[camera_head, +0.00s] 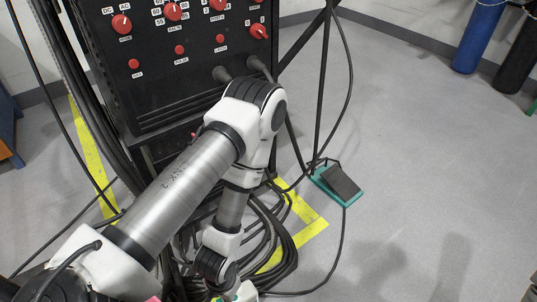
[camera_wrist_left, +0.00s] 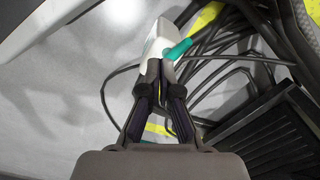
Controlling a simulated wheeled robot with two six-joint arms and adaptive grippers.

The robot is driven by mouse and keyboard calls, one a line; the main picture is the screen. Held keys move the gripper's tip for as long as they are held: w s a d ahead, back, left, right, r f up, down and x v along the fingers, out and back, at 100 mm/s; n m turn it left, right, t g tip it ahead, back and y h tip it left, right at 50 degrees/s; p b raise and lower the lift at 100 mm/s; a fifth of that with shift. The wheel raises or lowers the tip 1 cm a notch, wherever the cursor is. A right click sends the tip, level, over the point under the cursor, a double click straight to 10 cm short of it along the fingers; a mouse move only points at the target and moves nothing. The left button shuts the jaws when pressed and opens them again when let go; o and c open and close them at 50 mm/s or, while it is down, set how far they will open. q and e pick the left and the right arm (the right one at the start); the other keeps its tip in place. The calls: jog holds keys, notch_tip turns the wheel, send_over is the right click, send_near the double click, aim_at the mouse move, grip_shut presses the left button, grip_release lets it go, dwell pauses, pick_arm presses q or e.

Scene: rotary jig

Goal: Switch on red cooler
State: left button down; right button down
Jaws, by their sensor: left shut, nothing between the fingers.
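The black machine (camera_head: 165,75) stands at the upper left in the head view, with several red knobs and buttons on its front. Below it is a darker lower unit (camera_head: 165,150), mostly hidden by my left arm. A small red part (camera_head: 193,135) shows there beside the arm; I cannot tell whether it is the cooler switch. My left gripper (camera_wrist_left: 161,66) is shut and empty in the left wrist view. A white piece with a teal part (camera_wrist_left: 177,50) shows just beyond its fingertips; I cannot tell whether they touch. My right gripper is not in view.
Black cables (camera_head: 285,250) lie coiled on the floor below the machine. A green foot pedal (camera_head: 341,182) sits to their right. A black vented housing (camera_wrist_left: 265,140) is close at the right in the wrist view. Gas cylinders (camera_head: 480,35) stand at the far right.

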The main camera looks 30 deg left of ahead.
pick_arm(q)
jog(key=shift+s, duration=0.15)
jog(key=w+a+f+m+t+y+b, duration=0.1)
jog(key=w+a+f+m+t, duration=0.2)
jog(key=w, duration=0.6)
jog(key=w+a+f+m+t+y+b, duration=0.15)
jog(key=w+t, duration=0.25)
jog(key=w, duration=0.5)
jog(key=w+a+f+m+t+y+b, duration=0.1)
jog(key=w+a+m+t+b, duration=0.2)
jog(key=w, duration=0.5)
jog(key=w+a+r+m+t+y, duration=0.3)
jog(key=w+a+r+m+t, duration=0.2)
jog(key=w, duration=0.3)
jog(key=shift+w+a+r+t, duration=0.2)
jog(key=shift+r+t, duration=0.15)
jog(key=shift+t, duration=0.05)
jog(key=shift+w+m, duration=0.1)
jog(key=shift+m, duration=0.15)
